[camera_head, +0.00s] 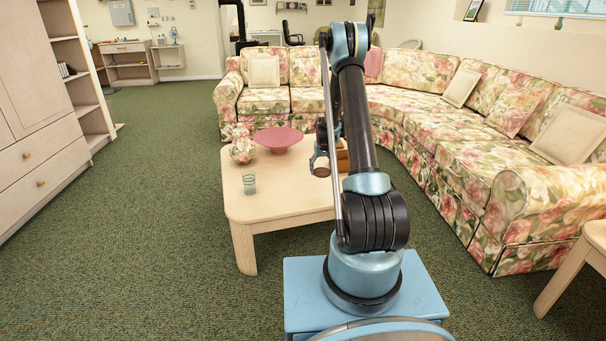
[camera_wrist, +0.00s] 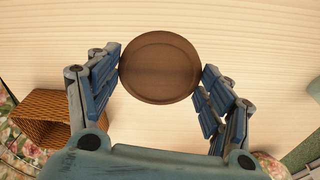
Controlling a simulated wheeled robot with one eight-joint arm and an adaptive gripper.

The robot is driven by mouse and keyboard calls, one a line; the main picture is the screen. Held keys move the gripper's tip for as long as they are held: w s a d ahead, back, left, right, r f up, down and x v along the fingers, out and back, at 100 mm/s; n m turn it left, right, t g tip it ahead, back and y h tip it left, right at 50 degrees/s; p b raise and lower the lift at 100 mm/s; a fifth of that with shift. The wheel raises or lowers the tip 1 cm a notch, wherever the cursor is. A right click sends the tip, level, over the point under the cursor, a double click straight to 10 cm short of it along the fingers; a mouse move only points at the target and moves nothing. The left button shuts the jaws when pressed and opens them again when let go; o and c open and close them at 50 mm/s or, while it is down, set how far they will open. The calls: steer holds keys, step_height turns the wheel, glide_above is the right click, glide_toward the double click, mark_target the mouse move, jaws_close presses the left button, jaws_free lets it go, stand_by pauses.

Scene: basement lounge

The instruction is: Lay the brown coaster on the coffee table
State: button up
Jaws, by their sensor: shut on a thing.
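The round brown coaster (camera_wrist: 160,68) is between the two blue fingers of my gripper (camera_wrist: 158,78) in the wrist view, its flat face towards the camera. The fingers press on its left and right edges. In the head view the coaster (camera_head: 321,167) shows small beneath my gripper (camera_head: 321,151), over the right part of the light wood coffee table (camera_head: 285,208). The pale table top (camera_wrist: 265,60) fills most of the wrist view behind the coaster. The gap between coaster and table is hard to judge. My arm hides part of the table's right side.
A pink bowl (camera_head: 278,138), a floral vase (camera_head: 242,149) and a clear glass (camera_head: 249,184) stand on the table's left half. A woven brown basket (camera_wrist: 45,118) is near the gripper. A floral sofa (camera_head: 450,150) wraps behind and right. The table's front middle is bare.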

mark_target(321, 189)
steer(key=shift+f, duration=4.7)
steer(key=shift+f, duration=0.1)
steer(key=o, duration=0.9)
